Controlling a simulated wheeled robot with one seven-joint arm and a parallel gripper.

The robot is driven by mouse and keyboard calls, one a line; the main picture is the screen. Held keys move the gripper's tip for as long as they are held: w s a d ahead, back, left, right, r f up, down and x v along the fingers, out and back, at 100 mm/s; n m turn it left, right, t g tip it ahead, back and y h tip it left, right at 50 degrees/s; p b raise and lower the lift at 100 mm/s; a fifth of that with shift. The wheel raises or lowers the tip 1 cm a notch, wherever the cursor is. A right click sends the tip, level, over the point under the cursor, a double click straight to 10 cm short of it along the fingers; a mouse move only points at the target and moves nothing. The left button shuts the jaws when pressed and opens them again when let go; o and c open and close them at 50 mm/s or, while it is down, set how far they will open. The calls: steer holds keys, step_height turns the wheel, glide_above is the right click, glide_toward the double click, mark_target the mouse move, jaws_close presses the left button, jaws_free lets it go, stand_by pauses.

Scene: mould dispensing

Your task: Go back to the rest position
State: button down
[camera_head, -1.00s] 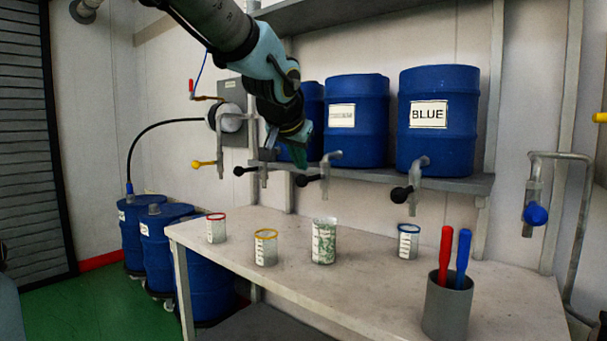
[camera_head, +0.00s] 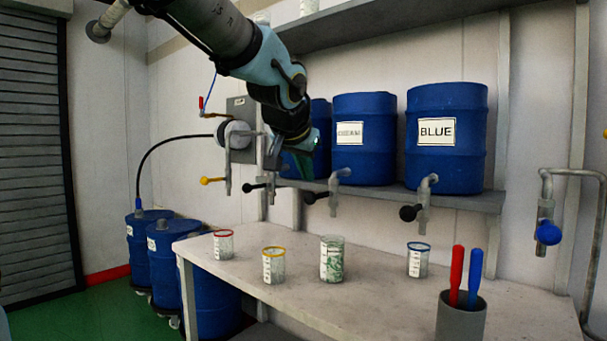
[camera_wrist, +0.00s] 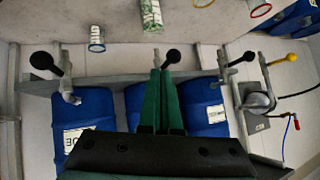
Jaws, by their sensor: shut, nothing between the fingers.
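My gripper (camera_head: 308,162) is raised in front of the blue barrels on the shelf, well above the worktable (camera_head: 310,292). In the wrist view its two green fingers (camera_wrist: 160,72) are together with nothing between them. A black-handled tap (camera_wrist: 172,58) shows just beyond the fingertips; I cannot tell the exact gap. On the table stand a red-rimmed cup (camera_head: 223,245), a yellow-rimmed cup (camera_head: 273,265), a larger cup with green-and-white contents (camera_head: 332,260) and a blue-rimmed cup (camera_head: 418,260).
A barrel marked BLUE (camera_head: 446,140) and others stand on the shelf (camera_head: 470,198), with taps below. A grey holder (camera_head: 460,318) with a red and a blue handle stands at the table's front right. A blue-handled pipe valve (camera_head: 547,232) is at the right. Blue drums stand on the floor at left.

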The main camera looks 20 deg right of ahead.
steer(key=w+a+f+n+g+y+p, duration=0.1)
steer(key=a+f+n+y+p, duration=0.15)
steer(key=a+f, duration=0.45)
steer(key=w+a+f+n+g+y+p, duration=0.15)
steer(key=a+f+p, duration=0.25)
steer(key=a, duration=0.7)
steer(key=s+a+f+n+g+y+p, duration=0.1)
steer(key=s+a+f+n+g+p, duration=0.3)
steer(key=s+a+f, duration=0.3)
steer(key=s+a+n, duration=0.1)
steer(key=s+a, duration=0.2)
steer(key=a, duration=0.3)
steer(key=shift+s+y, duration=0.25)
steer(key=shift+y, duration=0.05)
steer(key=shift+a, duration=0.1)
